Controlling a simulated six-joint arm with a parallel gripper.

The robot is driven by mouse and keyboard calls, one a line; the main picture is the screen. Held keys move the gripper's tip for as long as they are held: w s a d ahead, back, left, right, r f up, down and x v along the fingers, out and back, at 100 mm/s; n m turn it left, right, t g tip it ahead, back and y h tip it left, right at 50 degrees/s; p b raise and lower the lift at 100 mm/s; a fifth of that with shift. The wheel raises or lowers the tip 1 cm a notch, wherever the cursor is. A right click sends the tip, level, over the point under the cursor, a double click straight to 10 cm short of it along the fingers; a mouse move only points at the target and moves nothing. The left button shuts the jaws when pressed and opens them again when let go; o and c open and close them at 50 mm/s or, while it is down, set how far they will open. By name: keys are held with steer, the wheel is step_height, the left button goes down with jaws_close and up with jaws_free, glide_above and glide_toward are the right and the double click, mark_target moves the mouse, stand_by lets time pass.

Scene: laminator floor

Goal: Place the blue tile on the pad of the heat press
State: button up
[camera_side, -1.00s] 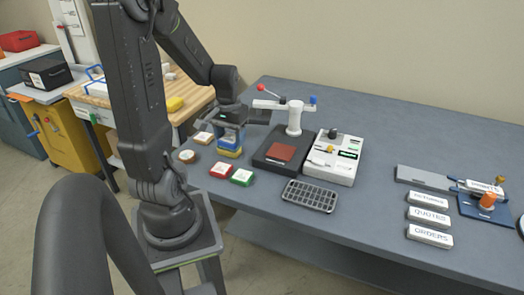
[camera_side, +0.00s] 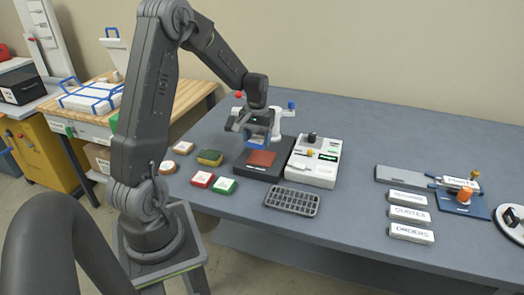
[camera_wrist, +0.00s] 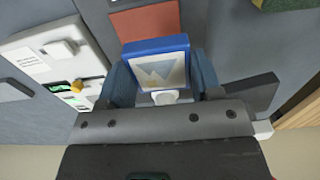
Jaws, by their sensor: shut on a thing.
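The blue tile (camera_wrist: 156,62) has a pale printed face and a blue rim. My gripper (camera_side: 257,136) is shut on it, and the wrist view shows it between the two fingers. The heat press has a dark base (camera_side: 244,170) with a reddish-brown pad (camera_side: 261,158); the pad also shows in the wrist view (camera_wrist: 147,22), just beyond the tile. In the side view the tile is held above the rear part of the press, apart from the pad as far as I can see. The press's white post and arm (camera_side: 288,112) are partly hidden behind my gripper.
A white control box (camera_side: 314,163) stands right of the press. A dark grid rack (camera_side: 292,201) lies in front. Red (camera_side: 202,180), green (camera_side: 223,186), yellow-green (camera_side: 210,158) and other small tiles lie to the left. Labelled blocks (camera_side: 411,215) are at the right.

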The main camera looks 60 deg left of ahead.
mark_target(262, 157)
steer(key=shift+w+d+f, duration=0.35)
steer(key=shift+w+f, duration=0.1)
steer(key=shift+w, duration=0.2)
steer(key=shift+f, duration=2)
steer(key=shift+f, duration=0.2)
steer(key=o, duration=1)
steer(key=shift+c, duration=0.2)
steer(key=shift+r, duration=0.1)
